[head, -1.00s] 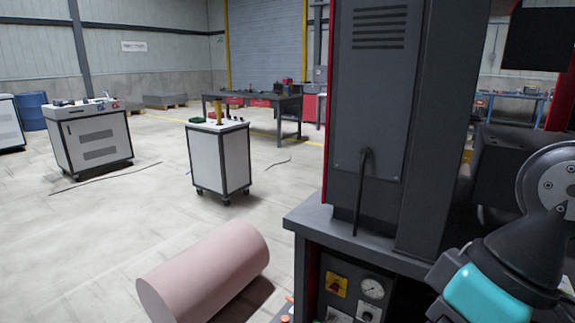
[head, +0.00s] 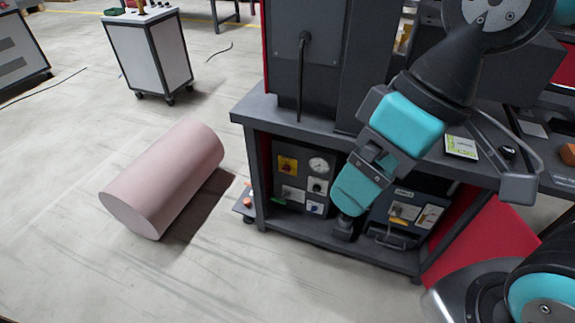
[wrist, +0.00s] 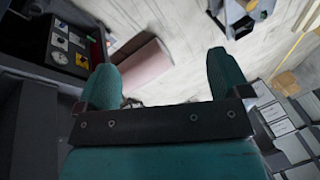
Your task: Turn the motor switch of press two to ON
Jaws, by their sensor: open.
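A dark control panel (head: 268,178) stands on the low shelf under the press bench. It carries a yellow plate with a red switch (head: 287,163), a round gauge (head: 318,165) and a knob (head: 317,185). Its labels are too small to read, so I cannot tell which control is the motor switch or which press it serves. In the wrist view, a panel (wrist: 68,48) shows at the upper left, beyond the left finger. My gripper (head: 352,195) points down in front of the bench, right of the panel. In the wrist view, its teal fingers (wrist: 165,80) are apart and empty.
A second panel (head: 402,212) with pale labels stands right of the first, partly behind my gripper. The bench top (head: 262,112) overhangs both. A pink cylinder (head: 165,175) lies on the floor at left. A wheeled cabinet (head: 150,50) stands farther back. Floor in front is clear.

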